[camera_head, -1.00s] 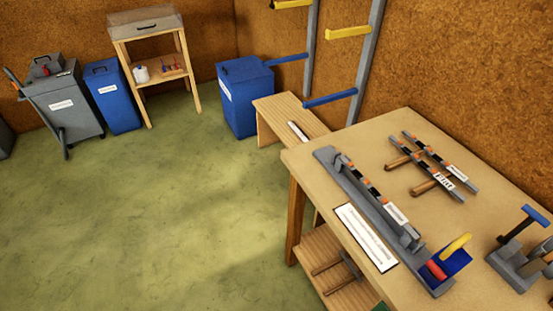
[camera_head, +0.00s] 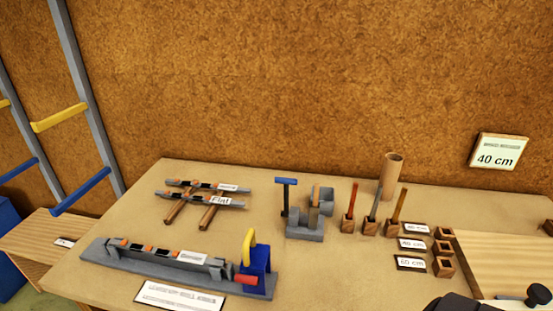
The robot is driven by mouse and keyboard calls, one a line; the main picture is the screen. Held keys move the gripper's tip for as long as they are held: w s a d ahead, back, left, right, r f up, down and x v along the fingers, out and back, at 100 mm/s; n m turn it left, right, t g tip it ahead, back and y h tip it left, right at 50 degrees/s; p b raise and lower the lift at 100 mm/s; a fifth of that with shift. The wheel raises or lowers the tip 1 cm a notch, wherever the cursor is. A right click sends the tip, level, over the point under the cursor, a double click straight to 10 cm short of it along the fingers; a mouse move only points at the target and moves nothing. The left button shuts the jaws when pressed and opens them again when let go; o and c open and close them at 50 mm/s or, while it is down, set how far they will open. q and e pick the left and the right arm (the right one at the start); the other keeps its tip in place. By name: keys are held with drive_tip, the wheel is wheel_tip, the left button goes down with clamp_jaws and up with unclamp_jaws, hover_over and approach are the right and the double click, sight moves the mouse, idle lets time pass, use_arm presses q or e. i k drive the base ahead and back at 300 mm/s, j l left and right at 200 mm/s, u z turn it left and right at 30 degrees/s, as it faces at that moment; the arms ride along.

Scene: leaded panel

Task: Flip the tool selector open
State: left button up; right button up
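No part is plainly labelled as the tool selector, so I cannot tell for sure which it is. A long grey fixture (camera_head: 120,256) lies at the front left of the workbench, carrying a bar with orange and black bands. At its right end stands a blue block (camera_head: 257,262) with an upright yellow lever (camera_head: 248,245) and a red grip (camera_head: 246,280). Behind and to the right is a grey device (camera_head: 304,230) with a blue T-handle (camera_head: 286,182) standing upright. Neither gripper can be made out in the head view.
Two banded bars, one labelled Flat (camera_head: 222,201), rest on wooden pegs. Several upright tools stand in wooden blocks (camera_head: 348,224) beside a wooden tube (camera_head: 391,175). A wooden board (camera_head: 505,262) lies at the right. A dark rounded shape cuts the bottom edge; I cannot identify it.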

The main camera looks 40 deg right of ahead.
sight(247, 279)
drive_tip(key=l+z, duration=0.15)
drive_tip(key=z, duration=0.25)
drive_tip(key=l+z, duration=0.2)
drive_tip(key=z, duration=0.25)
drive_tip(key=k+l+z, duration=0.3)
